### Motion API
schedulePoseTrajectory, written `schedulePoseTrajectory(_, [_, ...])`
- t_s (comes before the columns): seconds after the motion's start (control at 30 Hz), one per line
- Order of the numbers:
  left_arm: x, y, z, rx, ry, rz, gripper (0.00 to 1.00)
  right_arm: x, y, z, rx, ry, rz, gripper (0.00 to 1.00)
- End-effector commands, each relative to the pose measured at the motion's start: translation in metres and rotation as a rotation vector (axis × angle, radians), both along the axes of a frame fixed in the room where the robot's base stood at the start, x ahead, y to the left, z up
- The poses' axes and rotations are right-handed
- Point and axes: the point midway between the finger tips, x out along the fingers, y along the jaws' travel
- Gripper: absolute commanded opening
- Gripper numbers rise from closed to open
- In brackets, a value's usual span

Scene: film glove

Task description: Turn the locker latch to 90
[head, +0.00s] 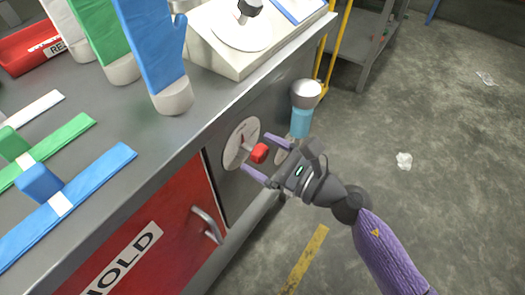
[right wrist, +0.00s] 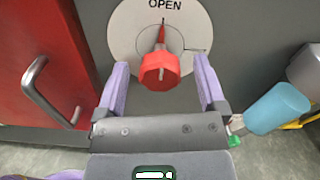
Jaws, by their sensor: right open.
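The locker latch is a red knob (head: 260,153) on a round pale dial plate (head: 238,146) on the cabinet's grey side panel. In the right wrist view the red knob (right wrist: 160,70) sits in front of the dial (right wrist: 125,30), with a red pointer aimed up at the word OPEN. My right gripper (head: 262,158) is open, its purple fingers spread to either side of the knob. In the right wrist view the gripper (right wrist: 160,85) has a gap between each finger and the knob. My left gripper is not in view.
The red locker door (head: 165,235) with a metal handle (head: 208,225) is left of the dial. A blue-and-grey flashlight-like object (head: 302,108) stands out right of the panel. Gloves on forms (head: 155,50) stand on the grey counter (head: 195,125). Floor at right is mostly clear.

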Motion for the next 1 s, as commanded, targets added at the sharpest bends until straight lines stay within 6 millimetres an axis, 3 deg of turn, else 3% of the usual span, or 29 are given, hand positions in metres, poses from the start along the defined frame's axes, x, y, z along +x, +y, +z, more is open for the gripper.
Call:
schedulePoseTrajectory(0.3, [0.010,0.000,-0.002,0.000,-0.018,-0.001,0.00,0.003,0.004,-0.001,0.000,0.002,0.001,0.90])
schedulePoseTrajectory(0.73, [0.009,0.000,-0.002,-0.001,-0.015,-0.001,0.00,0.002,0.004,-0.001,0.000,0.002,0.000,0.00])
schedulePoseTrajectory(1.0, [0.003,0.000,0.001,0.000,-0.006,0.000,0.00,0.002,0.004,0.000,0.017,0.025,0.001,0.00])
